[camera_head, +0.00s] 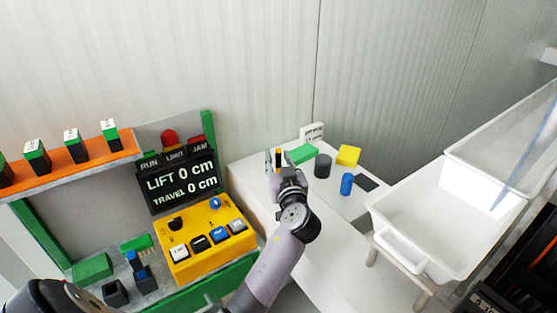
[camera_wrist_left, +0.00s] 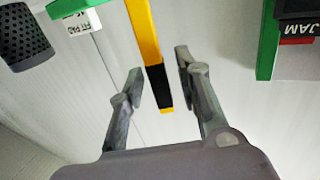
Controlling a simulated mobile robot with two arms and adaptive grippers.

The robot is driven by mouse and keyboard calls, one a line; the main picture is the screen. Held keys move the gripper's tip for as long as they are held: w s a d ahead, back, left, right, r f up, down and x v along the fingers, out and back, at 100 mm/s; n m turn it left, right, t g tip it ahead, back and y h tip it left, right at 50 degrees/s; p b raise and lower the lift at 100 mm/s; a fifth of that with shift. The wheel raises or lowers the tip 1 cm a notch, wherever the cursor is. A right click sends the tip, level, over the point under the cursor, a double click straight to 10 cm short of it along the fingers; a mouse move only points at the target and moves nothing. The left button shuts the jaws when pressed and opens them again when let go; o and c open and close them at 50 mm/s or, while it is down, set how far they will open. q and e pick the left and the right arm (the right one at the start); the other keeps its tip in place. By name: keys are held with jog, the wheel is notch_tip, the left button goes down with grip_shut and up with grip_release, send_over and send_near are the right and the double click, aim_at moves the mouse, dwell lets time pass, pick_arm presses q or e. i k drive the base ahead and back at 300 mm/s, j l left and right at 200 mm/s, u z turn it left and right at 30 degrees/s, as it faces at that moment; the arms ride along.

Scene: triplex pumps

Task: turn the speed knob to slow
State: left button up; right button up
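A yellow control box (camera_head: 192,229) stands at the left with a black knob (camera_head: 175,224) on its top left and a blue round control (camera_head: 215,203) at its upper right. The markings are too small to read, so I cannot tell which is the speed knob or where it points. My left gripper (camera_head: 274,160) is right of the box, above the white table and away from both controls. In the left wrist view its fingers (camera_wrist_left: 157,82) are spread apart, with a yellow-and-black stick (camera_wrist_left: 155,60) showing between them, seemingly untouched. My right gripper is not in view.
A display (camera_head: 180,182) behind the box reads LIFT 0 cm and TRAVEL 0 cm. Several small buttons line the box front. A black cup (camera_head: 323,165), blue cylinder (camera_head: 347,184) and yellow block (camera_head: 348,155) stand on the table. A white bin (camera_head: 400,246) is at right.

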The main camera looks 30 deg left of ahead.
aim_at(215, 204)
jog(key=k+l, duration=0.2)
jog(key=l, duration=0.2)
jog(key=k+l, duration=0.45)
jog(key=l, duration=0.3)
